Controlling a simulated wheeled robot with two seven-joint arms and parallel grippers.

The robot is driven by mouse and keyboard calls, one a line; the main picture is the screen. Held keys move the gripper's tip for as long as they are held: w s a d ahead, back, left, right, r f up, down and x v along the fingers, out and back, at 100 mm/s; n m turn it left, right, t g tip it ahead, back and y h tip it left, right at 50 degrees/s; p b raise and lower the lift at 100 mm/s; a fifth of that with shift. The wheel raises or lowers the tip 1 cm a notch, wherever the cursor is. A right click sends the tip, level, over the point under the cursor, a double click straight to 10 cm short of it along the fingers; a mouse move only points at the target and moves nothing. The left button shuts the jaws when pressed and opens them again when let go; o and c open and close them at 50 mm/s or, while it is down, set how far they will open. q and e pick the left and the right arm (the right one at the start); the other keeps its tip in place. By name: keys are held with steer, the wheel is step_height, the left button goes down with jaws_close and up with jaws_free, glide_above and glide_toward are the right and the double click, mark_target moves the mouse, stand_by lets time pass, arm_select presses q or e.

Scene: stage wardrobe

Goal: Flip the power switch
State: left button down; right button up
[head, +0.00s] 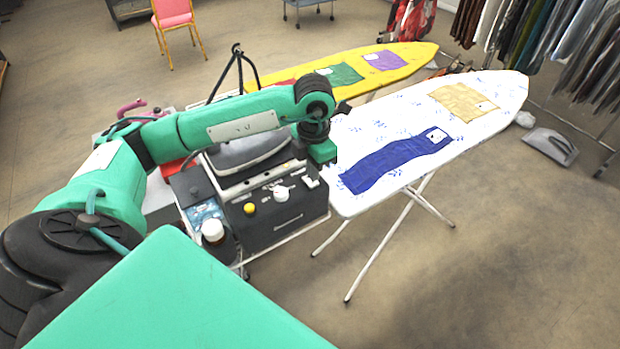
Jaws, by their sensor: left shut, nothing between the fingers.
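A dark grey machine (285,219) stands on a cart left of the white ironing board. Its sloping panel carries a yellow button (250,209), a white knob (281,193) and small white switches (310,182) at the right end. I cannot tell which of these is the power switch, or its position. My left gripper (321,153) points down just above and behind the right end of the panel, close to the white switches. It is shut and empty; its fingertips are hard to make out, and I cannot tell whether it touches anything. My right gripper is out of view.
A white ironing board (395,128) with blue and tan cloths stands to the right, close to my left gripper. A yellow ironing board (408,59) is behind it. A white-capped bottle (213,231) stands left of the panel. Floor at the lower right is clear.

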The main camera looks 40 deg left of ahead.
mark_target(314, 183)
arm_select(q)
steer(key=shift+f+b, duration=0.45)
steer(key=shift+f, duration=0.05)
stand_by(0.5)
steer(key=shift+f+b, duration=0.45)
steer(key=shift+f, duration=0.05)
steer(key=shift+r, duration=0.1)
steer(key=shift+r+p, duration=0.6)
steer(key=shift+r, duration=0.45)
steer(key=shift+r+p, duration=1.1)
steer(key=shift+r, duration=1.35)
